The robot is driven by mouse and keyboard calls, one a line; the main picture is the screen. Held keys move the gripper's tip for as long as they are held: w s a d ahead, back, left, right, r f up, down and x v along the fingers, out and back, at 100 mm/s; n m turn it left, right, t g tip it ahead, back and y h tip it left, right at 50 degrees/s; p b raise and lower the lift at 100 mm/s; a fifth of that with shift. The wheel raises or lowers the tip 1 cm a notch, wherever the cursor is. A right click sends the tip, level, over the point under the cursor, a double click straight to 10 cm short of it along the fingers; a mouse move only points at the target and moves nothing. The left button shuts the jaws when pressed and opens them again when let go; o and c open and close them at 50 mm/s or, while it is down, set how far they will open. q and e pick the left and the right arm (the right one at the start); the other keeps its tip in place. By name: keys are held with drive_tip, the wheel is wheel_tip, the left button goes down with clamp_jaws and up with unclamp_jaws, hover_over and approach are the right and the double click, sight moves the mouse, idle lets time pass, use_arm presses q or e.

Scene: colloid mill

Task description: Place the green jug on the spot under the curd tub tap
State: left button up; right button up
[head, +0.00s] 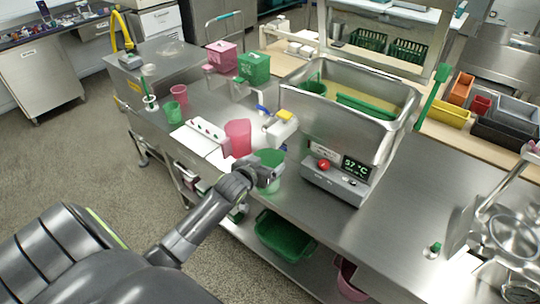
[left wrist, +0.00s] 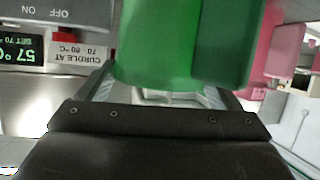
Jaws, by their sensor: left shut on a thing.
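My left gripper (head: 268,178) is shut on the green jug (head: 272,157), in front of the left end of the steel curd tub (head: 388,138). In the left wrist view the green jug (left wrist: 155,45) stands between the two fingers and fills the upper middle. I cannot tell whether its base touches the table. A white fitting with a yellow top (head: 285,116), which looks like the tap, juts from the tub's left side, behind the jug. The spot under it is hidden. My right gripper is not in view.
A pink jug (head: 238,138) stands close left of the green jug; it also shows in the left wrist view (left wrist: 283,45). A white panel with red knobs (head: 205,132) lies further left. The control box (head: 338,172) is right of my gripper. The table front right is mostly clear.

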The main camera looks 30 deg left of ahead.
sight(274, 153)
use_arm(q)
drive_tip(key=w, duration=0.4)
drive_tip(key=shift+a+r+p, duration=0.15)
drive_tip(key=shift+a+p, duration=0.1)
drive_tip(key=shift+p, duration=0.05)
drive_tip(key=shift+w+f+p, duration=0.1)
drive_tip(key=shift+f+p, duration=0.25)
drive_tip(key=shift+f, duration=0.05)
